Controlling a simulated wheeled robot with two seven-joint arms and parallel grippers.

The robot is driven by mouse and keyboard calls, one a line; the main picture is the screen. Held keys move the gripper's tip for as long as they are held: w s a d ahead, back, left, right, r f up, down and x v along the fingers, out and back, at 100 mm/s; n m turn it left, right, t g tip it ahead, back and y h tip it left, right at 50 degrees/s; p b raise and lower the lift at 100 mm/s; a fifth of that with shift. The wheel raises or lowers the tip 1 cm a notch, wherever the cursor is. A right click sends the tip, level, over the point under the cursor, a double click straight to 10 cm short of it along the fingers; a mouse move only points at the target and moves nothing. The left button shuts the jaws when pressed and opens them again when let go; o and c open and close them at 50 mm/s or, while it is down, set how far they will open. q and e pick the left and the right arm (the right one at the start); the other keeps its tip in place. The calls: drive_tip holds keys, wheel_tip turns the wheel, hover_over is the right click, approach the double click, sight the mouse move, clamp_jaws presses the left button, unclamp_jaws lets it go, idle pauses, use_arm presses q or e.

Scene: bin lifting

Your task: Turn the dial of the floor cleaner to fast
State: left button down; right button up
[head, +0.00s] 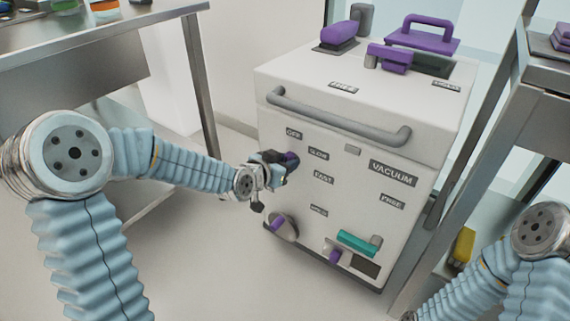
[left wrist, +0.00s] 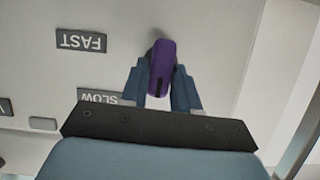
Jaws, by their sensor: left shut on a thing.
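The floor cleaner (head: 345,110) is a white boxy machine with a grey bar handle on its front. Its purple dial (head: 292,159) sits on the front panel, near the labels OFF (head: 293,133), SLOW (head: 318,154) and FAST (head: 323,178). My left gripper (head: 282,162) is shut on the dial and partly hides it in the head view. In the left wrist view, the purple dial (left wrist: 162,65) lies between the two blue fingers, and the FAST label (left wrist: 81,41) shows upside down. I cannot tell which label the dial points to. My right gripper is out of view.
A metal table (head: 150,30) stands at the left and a metal shelf (head: 535,110) close at the right of the machine. Lower on the front panel are a round purple-handled knob (head: 282,228) and a teal lever (head: 356,242). Floor shows in front of the machine.

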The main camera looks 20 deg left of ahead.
use_arm(q)
drive_tip(key=shift+s+d+f+m+t+y+b, duration=0.1)
drive_tip(key=shift+d+f+m+t+y+b, duration=0.2)
drive_tip(key=shift+m+t+y+b, duration=1.45)
drive_tip(key=shift+s+d+f+m+t+h, duration=0.15)
drive_tip(key=shift+f+m+t, duration=0.2)
drive_tip(key=shift+m, duration=2.9)
drive_tip(key=shift+s+d+f+m+t+y+b, duration=0.1)
drive_tip(key=shift+d+f+m+t+y+b, duration=0.25)
drive_tip(key=shift+m+t+y+b, duration=1.4)
drive_tip(key=shift+a+m+g+h+p, duration=0.1)
drive_tip(key=shift+m+g+h+p, duration=0.65)
drive_tip(key=shift+m+h+p, duration=0.1)
drive_tip(key=c, duration=0.9)
unclamp_jaws()
